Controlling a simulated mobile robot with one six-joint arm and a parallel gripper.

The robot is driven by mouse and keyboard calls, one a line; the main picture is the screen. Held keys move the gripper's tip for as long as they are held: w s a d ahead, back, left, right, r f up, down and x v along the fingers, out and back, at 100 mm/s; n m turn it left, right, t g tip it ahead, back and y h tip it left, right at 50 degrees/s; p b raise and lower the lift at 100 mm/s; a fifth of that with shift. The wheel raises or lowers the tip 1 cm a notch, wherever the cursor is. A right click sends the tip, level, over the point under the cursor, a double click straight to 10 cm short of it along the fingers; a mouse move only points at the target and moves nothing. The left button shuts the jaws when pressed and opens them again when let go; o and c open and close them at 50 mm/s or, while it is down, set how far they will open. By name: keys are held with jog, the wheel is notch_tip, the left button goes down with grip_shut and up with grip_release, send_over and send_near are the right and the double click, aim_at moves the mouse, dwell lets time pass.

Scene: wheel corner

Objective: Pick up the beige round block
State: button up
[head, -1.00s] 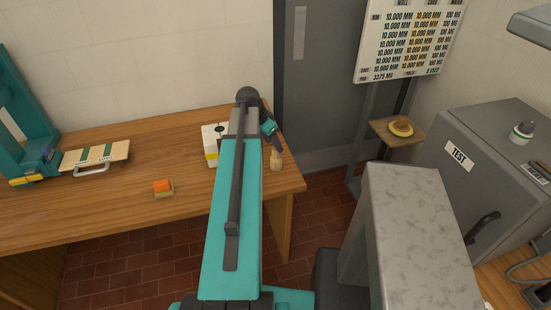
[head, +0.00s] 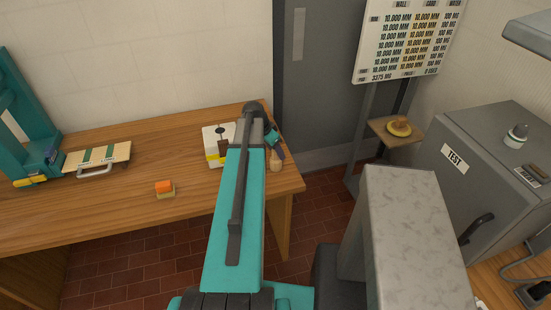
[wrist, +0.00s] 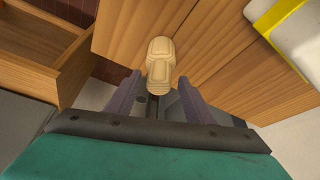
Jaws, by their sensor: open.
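The beige round block (head: 276,160) stands near the right end of the wooden table in the head view. In the wrist view the beige block (wrist: 161,67) shows just beyond the fingertips, centred on the gap between them. My gripper (wrist: 159,88) is open, with one purple-grey finger on each side of that gap. In the head view my gripper (head: 275,148) is small and partly hidden by my arm, close above the block. I cannot tell whether a finger touches it.
A white box with a yellow band (head: 216,143) stands left of the block, also in the wrist view (wrist: 290,25). An orange-topped block (head: 165,188) and a board with a handle (head: 97,158) lie farther left. The table's right edge (head: 303,187) is near.

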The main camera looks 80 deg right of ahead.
dwell(0.5)
grip_shut()
jog(key=shift+r, duration=0.2)
jog(key=shift+r+b, duration=1.05)
jog(key=shift+r, duration=0.35)
jog(key=w+a+r+b, duration=0.1)
jog(key=w+a+b, duration=0.4)
jog(key=a, duration=0.8)
jog(key=w, duration=0.3)
jog(key=shift+a+r, duration=0.35)
jog(key=shift+r, duration=0.05)
jog(key=shift+w, duration=0.1)
